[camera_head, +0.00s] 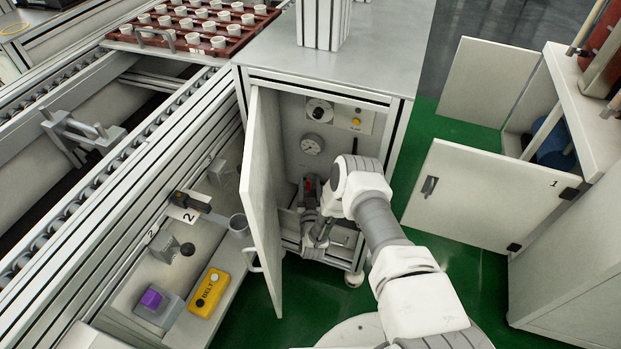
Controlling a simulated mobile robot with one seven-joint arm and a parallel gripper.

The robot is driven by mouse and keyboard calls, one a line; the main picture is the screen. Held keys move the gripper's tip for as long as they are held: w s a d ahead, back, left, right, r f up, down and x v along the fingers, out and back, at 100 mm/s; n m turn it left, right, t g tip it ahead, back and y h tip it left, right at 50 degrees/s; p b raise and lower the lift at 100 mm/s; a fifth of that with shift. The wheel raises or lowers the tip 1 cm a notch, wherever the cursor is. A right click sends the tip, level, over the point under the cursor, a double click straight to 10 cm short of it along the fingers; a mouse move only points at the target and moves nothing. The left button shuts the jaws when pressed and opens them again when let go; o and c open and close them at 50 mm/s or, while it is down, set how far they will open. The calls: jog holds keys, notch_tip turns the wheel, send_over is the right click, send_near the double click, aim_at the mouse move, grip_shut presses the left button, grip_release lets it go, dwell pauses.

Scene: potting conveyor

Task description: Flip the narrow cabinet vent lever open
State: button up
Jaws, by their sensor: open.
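The narrow cabinet (262,78) stands in the middle with its door (262,185) swung open to the left. Inside, a red part (309,184) on a dark fitting shows low on the back wall. It may be the vent lever, but its position cannot be made out. My gripper (318,236) is open inside the lower cabinet, just below and in front of the red part. My wrist covers some of the cabinet's right interior. Whether the fingers touch anything is too small to tell.
A gauge (312,144), a knob (319,109) and a yellow button (356,122) sit higher on the cabinet's back wall. A yellow BELT box (208,293) and a purple button (152,299) are at the lower left. Another open cabinet door (470,195) stands right.

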jog(key=shift+w, duration=0.3)
grip_shut()
dwell(0.3)
